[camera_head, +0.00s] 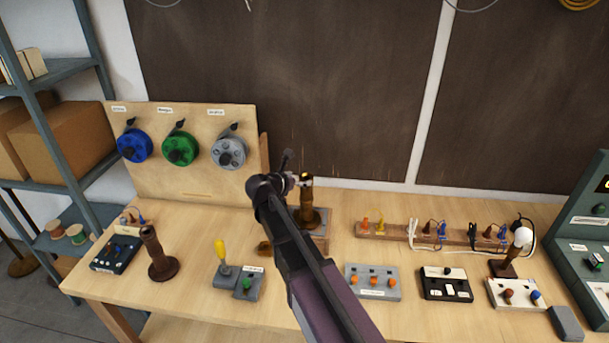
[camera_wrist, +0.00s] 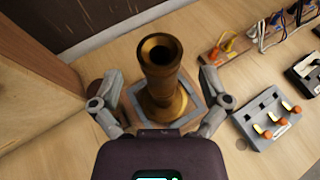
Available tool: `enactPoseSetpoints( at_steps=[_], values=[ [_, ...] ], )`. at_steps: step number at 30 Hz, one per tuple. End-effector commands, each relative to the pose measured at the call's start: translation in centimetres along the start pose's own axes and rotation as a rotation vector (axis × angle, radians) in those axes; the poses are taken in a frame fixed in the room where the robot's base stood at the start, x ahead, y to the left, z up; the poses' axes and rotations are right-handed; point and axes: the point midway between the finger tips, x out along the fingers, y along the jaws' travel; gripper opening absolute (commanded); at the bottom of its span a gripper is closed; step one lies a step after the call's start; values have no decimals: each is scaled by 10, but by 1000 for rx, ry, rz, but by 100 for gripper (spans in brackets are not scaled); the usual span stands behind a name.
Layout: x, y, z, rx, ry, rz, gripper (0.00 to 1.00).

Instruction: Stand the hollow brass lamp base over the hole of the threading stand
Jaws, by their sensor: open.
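The hollow brass lamp base (camera_head: 308,207) stands upright on the threading stand (camera_head: 321,240) at the back middle of the bench. The wrist view shows the lamp base (camera_wrist: 163,70) from above, with its dark open top. Its round foot rests on the grey square plate of the stand (camera_wrist: 197,100). The stand's hole is hidden under the foot. My gripper (camera_wrist: 160,80) is open, with one finger on each side of the lamp base and visible gaps between them. In the head view my gripper (camera_head: 295,181) is by the upper part of the base, partly hidden by my arm.
A dark wooden lamp base (camera_head: 160,254) stands at the left. A spool board (camera_head: 190,190) rises behind left. A peg rail (camera_head: 430,235) and grey switch block (camera_head: 373,282) lie right of the stand. A lamp with a white bulb (camera_head: 522,238) stands far right.

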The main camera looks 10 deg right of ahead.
Motion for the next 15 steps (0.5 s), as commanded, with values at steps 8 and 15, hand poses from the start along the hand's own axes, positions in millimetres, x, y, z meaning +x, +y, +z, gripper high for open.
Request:
enactPoseSetpoints(
  at_steps=[8,15],
  values=[
    [-49,-1,2,0,0,1,96],
    [-71,0,1,0,0,0,96]
  ],
)
